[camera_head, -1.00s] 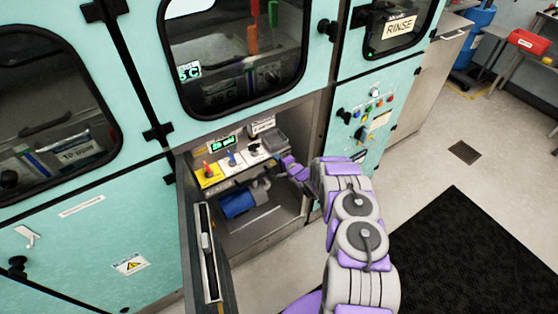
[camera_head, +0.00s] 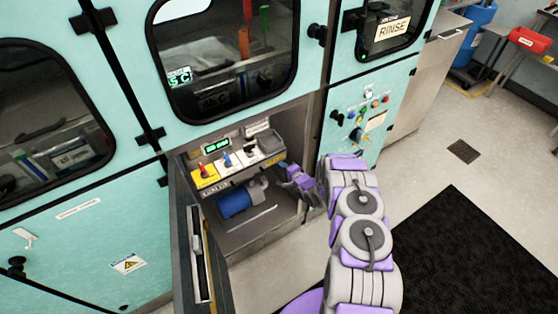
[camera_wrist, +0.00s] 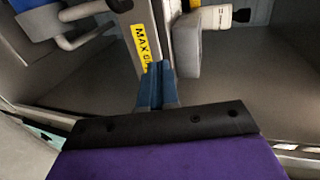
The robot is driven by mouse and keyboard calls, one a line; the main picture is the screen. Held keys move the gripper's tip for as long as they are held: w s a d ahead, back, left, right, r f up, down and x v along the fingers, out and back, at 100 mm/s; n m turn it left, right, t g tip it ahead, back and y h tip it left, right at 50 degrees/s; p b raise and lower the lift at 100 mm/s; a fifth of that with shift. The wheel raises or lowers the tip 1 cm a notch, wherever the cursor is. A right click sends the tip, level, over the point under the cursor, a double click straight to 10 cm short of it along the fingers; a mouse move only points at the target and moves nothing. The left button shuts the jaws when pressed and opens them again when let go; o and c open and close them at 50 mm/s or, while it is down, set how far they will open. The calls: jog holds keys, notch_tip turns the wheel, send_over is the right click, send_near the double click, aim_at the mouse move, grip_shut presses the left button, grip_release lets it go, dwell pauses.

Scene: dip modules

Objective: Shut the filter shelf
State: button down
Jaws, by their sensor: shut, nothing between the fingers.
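The filter shelf (camera_head: 236,172) is inside the open lower cabinet, with a yellow and a white panel and small coloured levers on top. Blue and grey pump-like equipment (camera_head: 238,200) sits below it. My gripper (camera_head: 285,169) is at the right end of the shelf, close to its front edge. In the wrist view, my blue fingertips (camera_wrist: 157,82) are together and empty, beside the yellow "MAX" label (camera_wrist: 143,42) on the shelf's edge. I cannot tell whether they touch it. How far the shelf sticks out is unclear.
The cabinet door (camera_head: 200,255) stands open on the left of the opening. A control panel (camera_head: 362,118) with coloured knobs is to the right. A black mat (camera_head: 470,250) lies on the floor at the right.

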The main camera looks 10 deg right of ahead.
jog(key=shift+p+v, duration=0.65)
jog(key=shift+v, duration=3.35)
jog(key=d+r+n+g+h, duration=0.4)
jog(key=r+n, duration=0.1)
jog(key=r, duration=0.8)
jog(key=s+r+n+g+h, duration=0.25)
jog(key=s+r, duration=0.35)
jog(key=r, duration=0.5)
jog(key=s+a+r+n+g, duration=0.2)
jog(key=s+r, duration=0.4)
jog(key=s, duration=0.8)
jog(key=s+a+r+n+g+y, duration=0.1)
jog(key=s+a+r+g, duration=0.3)
jog(key=s, duration=1)
jog(key=s+a+r+n+g+y, duration=0.1)
jog(key=s+a+r+n+g, duration=0.2)
jog(key=s+a+r, duration=0.4)
jog(key=s+r+n, duration=0.1)
jog(key=s, duration=0.7)
jog(key=shift+a, duration=0.3)
jog(key=shift+r, duration=0.1)
